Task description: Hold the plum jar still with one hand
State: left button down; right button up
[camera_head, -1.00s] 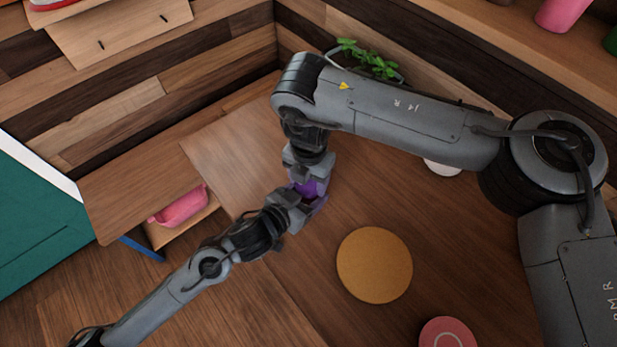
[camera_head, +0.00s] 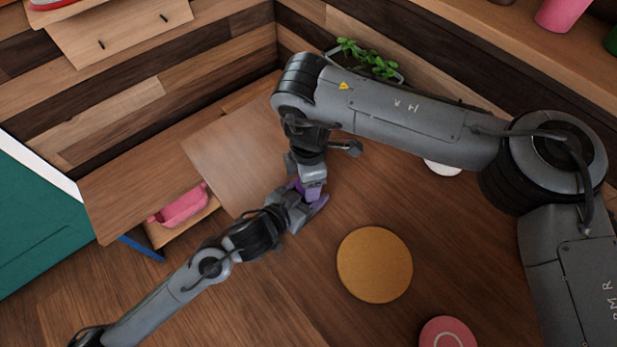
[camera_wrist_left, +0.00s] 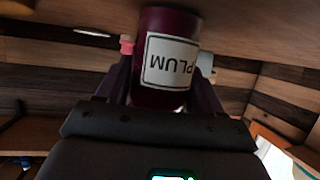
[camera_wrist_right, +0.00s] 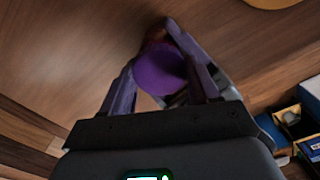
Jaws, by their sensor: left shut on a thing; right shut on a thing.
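The plum jar (camera_wrist_left: 165,25) is dark purple-red with a white label that reads PLUM upside down in the left wrist view. My left gripper (camera_head: 309,206) is shut on the jar's body, with one finger on each side. My right gripper (camera_wrist_right: 158,68) is shut on the jar's round purple lid (camera_wrist_right: 160,72), seen from above in the right wrist view. In the head view the two grippers meet above the counter and hide most of the jar; only a bit of purple (camera_head: 296,185) shows between them.
A round cork-coloured mat (camera_head: 375,265) and a pink disc (camera_head: 447,334) lie on the wooden counter (camera_head: 330,300). A plant (camera_head: 368,58) stands behind my right arm. A pink container (camera_head: 180,206) sits in a low shelf at left.

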jog(key=o, duration=1.2)
jog(key=shift+c, duration=0.2)
jog(key=shift+r, duration=2.25)
jog(key=shift+c, duration=0.4)
